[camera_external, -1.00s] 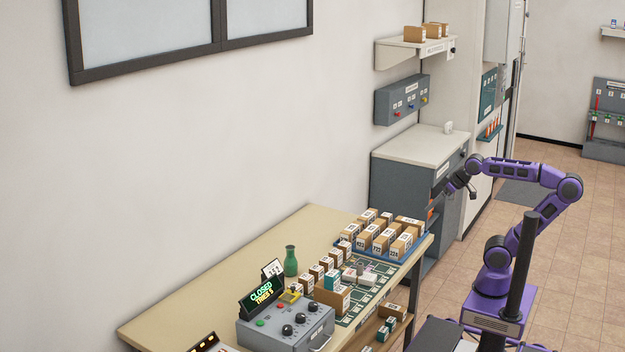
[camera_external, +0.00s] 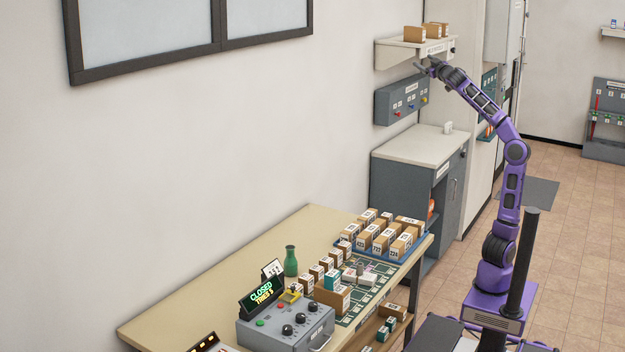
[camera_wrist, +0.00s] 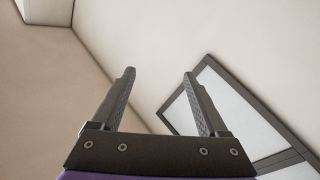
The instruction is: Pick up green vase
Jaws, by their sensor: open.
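The green vase (camera_external: 291,261) stands upright on the tan table (camera_external: 225,262), left of the small boxes and behind the grey control box. It is not visible in the wrist view. My gripper (camera_external: 424,63) is raised high near the wall shelf, far above and to the right of the vase. In the wrist view my gripper (camera_wrist: 158,85) has its two fingers spread apart with nothing between them, facing the walls and a dark-framed panel.
A grey control box (camera_external: 285,322) with a lit sign stands in front of the vase. Several cartons fill a blue tray (camera_external: 345,250) on the right. The wall shelf (camera_external: 400,50) and grey button box (camera_external: 401,99) are near my gripper. The table's back left is clear.

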